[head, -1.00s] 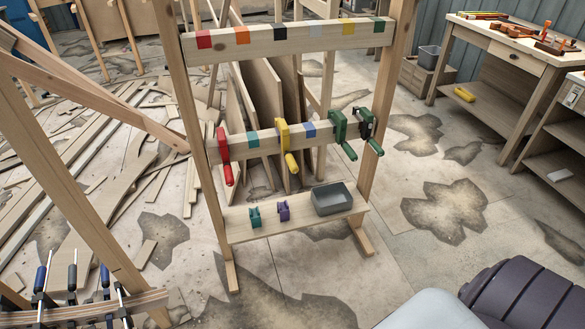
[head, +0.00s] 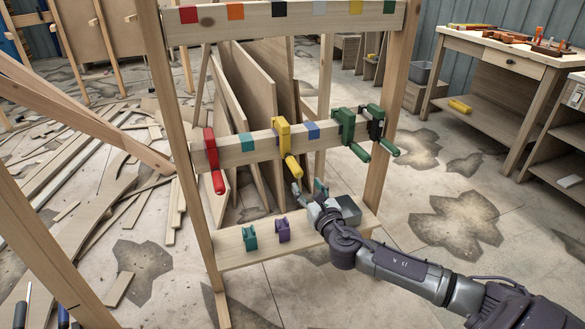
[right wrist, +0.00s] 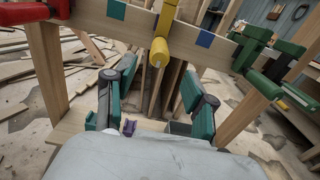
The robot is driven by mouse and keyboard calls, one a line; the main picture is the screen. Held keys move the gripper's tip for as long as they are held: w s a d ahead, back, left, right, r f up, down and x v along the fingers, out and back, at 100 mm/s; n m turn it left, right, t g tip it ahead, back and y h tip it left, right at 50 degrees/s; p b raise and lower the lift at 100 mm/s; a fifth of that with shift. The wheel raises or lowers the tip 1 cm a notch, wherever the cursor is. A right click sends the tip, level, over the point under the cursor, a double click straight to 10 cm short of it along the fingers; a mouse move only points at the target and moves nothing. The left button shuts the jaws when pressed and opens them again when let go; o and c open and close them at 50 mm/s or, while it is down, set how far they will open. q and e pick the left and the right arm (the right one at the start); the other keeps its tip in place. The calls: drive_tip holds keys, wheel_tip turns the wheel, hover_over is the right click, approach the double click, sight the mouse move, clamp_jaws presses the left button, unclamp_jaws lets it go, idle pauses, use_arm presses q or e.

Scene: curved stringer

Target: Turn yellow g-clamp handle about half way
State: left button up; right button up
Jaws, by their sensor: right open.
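The yellow g-clamp (head: 282,136) hangs on the middle beam (head: 262,146) of the wooden rack. Its yellow handle (head: 293,168) points down toward me. My right gripper (head: 308,188) is open and empty, just below and right of the handle, apart from it. In the right wrist view the yellow handle (right wrist: 159,52) shows end-on, ahead of and above the gap between my two open fingers (right wrist: 157,85). My left gripper is not in view.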

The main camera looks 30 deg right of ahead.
sight(293, 164)
drive_tip(key=b+x, duration=0.2)
drive_tip(key=x, duration=0.9)
drive_tip(key=shift+w, duration=0.55)
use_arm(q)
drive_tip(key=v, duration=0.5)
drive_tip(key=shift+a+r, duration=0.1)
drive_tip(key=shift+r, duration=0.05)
use_arm(e)
clamp_jaws()
